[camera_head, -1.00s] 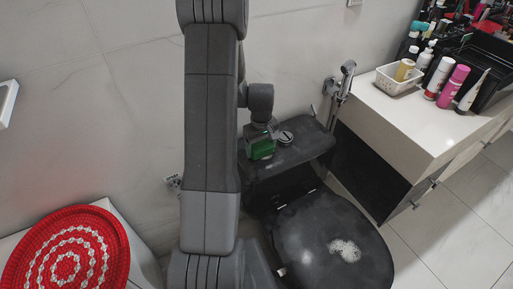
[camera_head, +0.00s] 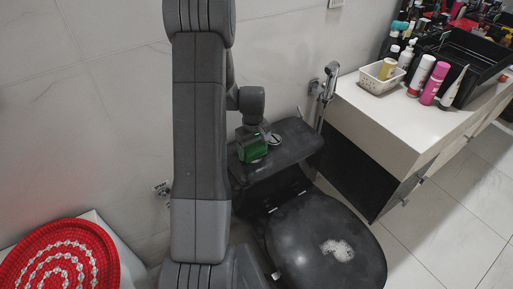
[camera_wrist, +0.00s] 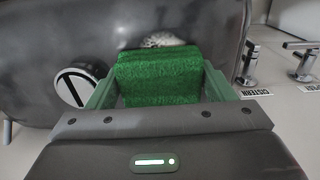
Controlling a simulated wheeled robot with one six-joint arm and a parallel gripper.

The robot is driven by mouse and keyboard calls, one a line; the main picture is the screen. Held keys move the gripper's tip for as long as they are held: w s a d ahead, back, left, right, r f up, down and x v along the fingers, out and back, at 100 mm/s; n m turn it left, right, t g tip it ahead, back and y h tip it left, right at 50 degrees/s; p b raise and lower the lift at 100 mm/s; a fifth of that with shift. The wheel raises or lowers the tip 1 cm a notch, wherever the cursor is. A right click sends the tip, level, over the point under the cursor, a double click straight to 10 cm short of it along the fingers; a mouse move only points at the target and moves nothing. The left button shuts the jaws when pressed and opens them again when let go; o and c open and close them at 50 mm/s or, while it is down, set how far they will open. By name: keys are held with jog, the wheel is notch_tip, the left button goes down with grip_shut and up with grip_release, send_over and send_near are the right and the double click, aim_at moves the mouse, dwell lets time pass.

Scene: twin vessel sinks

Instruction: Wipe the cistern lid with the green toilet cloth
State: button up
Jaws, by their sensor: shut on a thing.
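The dark grey cistern lid (camera_head: 298,142) lies against the wall behind the toilet, with a round flush button (camera_head: 273,140) on it. My gripper (camera_wrist: 160,88) is shut on the green toilet cloth (camera_head: 252,148), a thick folded-looking pad between its green fingers. The cloth is at the left part of the lid, left of the button in the head view; whether it touches the lid is unclear. In the wrist view the cloth (camera_wrist: 160,78) shows close up, with the button (camera_wrist: 72,87) at left. A white foamy patch (camera_wrist: 163,41) shows just beyond the cloth on a dark surface.
The closed toilet lid (camera_head: 300,235) has white foam (camera_head: 338,250) on it. A hand shower (camera_head: 328,82) hangs right of the cistern. A white counter (camera_head: 385,125) holds bottles and a basket (camera_head: 382,79). A red patterned round item (camera_head: 60,262) is at lower left.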

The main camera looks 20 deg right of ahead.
aim_at(239, 161)
jog(key=shift+s+a+b, duration=0.2)
jog(key=shift+a, duration=1.25)
jog(key=shift+s+a+b, duration=0.15)
jog(key=shift+a+b, duration=0.05)
jog(key=shift+a, duration=1.25)
jog(key=shift+w+d, duration=0.2)
jog(key=shift+d, duration=1)
jog(key=shift+w+d, duration=0.15)
jog(key=shift+d, duration=1.1)
jog(key=shift+w+d, duration=0.2)
jog(key=shift+d, duration=1)
jog(key=shift+a, duration=0.1)
jog(key=shift+s+a+r, duration=0.1)
jog(key=shift+s+a, duration=0.05)
jog(key=shift+a, duration=0.7)
jog(key=shift+s+a, duration=0.1)
jog(key=shift+a, duration=0.7)
jog(key=shift+s+a+f+b, duration=0.1)
jog(key=shift+s+a+b, duration=0.1)
jog(key=shift+a, duration=0.75)
jog(key=shift+s+a+f+b, duration=0.1)
jog(key=shift+a+b, duration=0.1)
jog(key=shift+a, duration=0.75)
jog(key=shift+r+p, duration=2.1)
jog(key=shift+r, duration=0.95)
jog(key=shift+r, duration=0.1)
